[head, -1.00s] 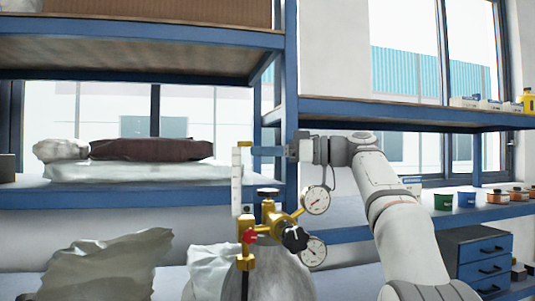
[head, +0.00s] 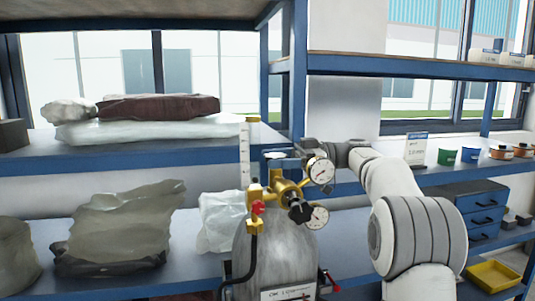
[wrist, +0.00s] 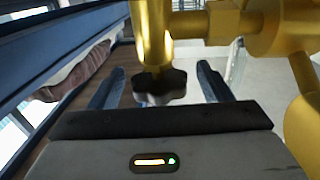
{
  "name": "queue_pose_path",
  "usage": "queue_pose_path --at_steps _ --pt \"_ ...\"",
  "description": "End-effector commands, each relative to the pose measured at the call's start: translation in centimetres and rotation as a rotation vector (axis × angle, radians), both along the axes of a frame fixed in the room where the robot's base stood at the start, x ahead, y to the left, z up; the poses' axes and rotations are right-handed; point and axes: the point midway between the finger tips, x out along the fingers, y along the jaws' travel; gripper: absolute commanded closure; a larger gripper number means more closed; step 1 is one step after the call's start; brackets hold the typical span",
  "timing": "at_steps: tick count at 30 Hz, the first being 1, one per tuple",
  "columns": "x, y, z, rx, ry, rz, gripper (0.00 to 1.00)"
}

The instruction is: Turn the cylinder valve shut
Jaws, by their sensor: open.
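The grey gas cylinder (head: 272,255) stands at the shelf front in the head view, with a brass valve and regulator (head: 285,190) on top. A dark lobed handwheel (wrist: 160,87) sits on the brass valve stem (wrist: 153,40) in the wrist view. My gripper (wrist: 159,80) is open, with one finger on each side of the handwheel. Gaps show between handwheel and fingers, so it is not clamped. In the head view my gripper (head: 277,160) is at the valve top, and its fingers and the handwheel are hard to tell apart.
Two gauges (head: 321,171) (head: 318,216), a black knob (head: 299,213) and a red knob (head: 257,208) crowd the valve. A blue shelf post (head: 299,80) stands behind. Bags (head: 120,225) lie at left; small pots (head: 469,155) stand at right.

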Motion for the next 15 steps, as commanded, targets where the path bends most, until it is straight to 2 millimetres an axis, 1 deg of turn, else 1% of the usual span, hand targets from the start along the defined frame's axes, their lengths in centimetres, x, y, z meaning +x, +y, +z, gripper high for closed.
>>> queue_pose_path --at_steps 1,3,6,15 --pt "-0.1 0.8 0.3 0.0 0.0 0.001 0.28" --pt "-0.2 1.5 0.2 0.0 0.0 0.001 0.28" --pt "-0.3 2.1 0.1 0.0 0.001 0.001 0.28" --pt "-0.3 2.4 0.0 0.0 0.0 -0.001 0.29"
